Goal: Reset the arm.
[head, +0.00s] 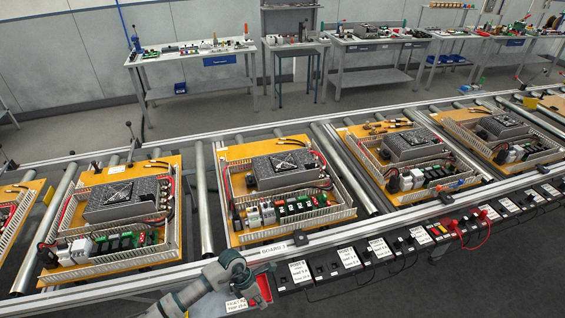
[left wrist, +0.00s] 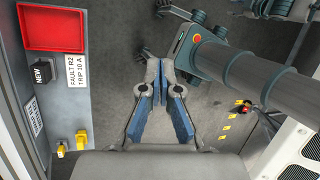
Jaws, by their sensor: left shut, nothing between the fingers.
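My left arm comes in at the bottom of the head view, with the left gripper (head: 238,268) near the front rail of the conveyor, beside a small red bin (head: 263,288). In the left wrist view the left gripper (left wrist: 160,88) has its two blue-padded fingers together, with nothing between them. Grey floor shows behind the fingers. The red bin (left wrist: 53,28) shows at upper left in that view, apart from the fingers. My right gripper is not in view.
Several boards with wiring ducts, such as the middle board (head: 283,185), lie on the roller conveyor. Black labelled boxes (head: 299,274) line its front rail. A label (left wrist: 76,70) and yellow parts (left wrist: 81,139) are left of the gripper. Workbenches (head: 193,62) stand behind.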

